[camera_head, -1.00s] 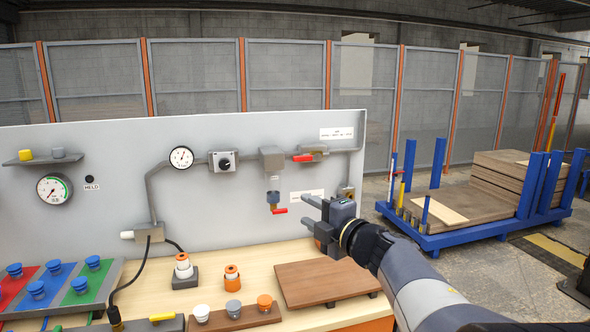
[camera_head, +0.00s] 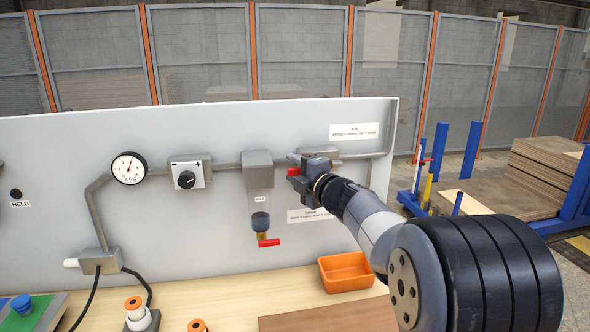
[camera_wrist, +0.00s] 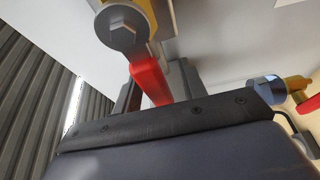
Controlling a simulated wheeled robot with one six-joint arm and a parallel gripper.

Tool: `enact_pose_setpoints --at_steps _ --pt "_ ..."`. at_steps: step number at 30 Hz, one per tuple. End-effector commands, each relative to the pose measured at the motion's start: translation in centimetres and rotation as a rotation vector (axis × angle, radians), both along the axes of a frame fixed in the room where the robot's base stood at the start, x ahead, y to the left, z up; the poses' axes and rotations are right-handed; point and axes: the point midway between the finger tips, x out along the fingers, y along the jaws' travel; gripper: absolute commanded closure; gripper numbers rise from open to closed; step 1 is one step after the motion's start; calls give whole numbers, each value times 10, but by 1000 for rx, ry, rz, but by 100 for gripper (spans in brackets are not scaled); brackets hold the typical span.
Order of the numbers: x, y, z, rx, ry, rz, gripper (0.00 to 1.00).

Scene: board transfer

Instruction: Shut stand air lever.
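The upper wall valve (camera_head: 322,155) sits in the pipe below a white label on the grey panel. Its red lever (camera_head: 293,171) is mostly hidden by my gripper in the head view. In the wrist view the red lever (camera_wrist: 147,78) runs from a large bolt head down between the two dark fingers of my gripper (camera_wrist: 157,88). The gripper is open around the lever, with a gap visible on the right side. In the head view my gripper (camera_head: 296,180) is up against the valve, reaching in from the right.
A lower valve with a red handle (camera_head: 268,242) hangs below a grey box, left of my gripper; it also shows in the wrist view (camera_wrist: 309,105). A gauge (camera_head: 129,168) and a knob box (camera_head: 190,175) are farther left. An orange bin (camera_head: 345,271) stands on the bench below.

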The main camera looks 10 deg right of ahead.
Motion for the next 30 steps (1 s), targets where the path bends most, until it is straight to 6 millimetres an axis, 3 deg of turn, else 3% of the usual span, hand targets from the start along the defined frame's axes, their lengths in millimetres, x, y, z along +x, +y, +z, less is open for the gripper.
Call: enact_pose_setpoints --at_steps 5,19,30 --pt "0 0 0 0 0 0 61" --pt "0 0 0 0 0 0 99" --pt "0 0 0 1 0 0 100"
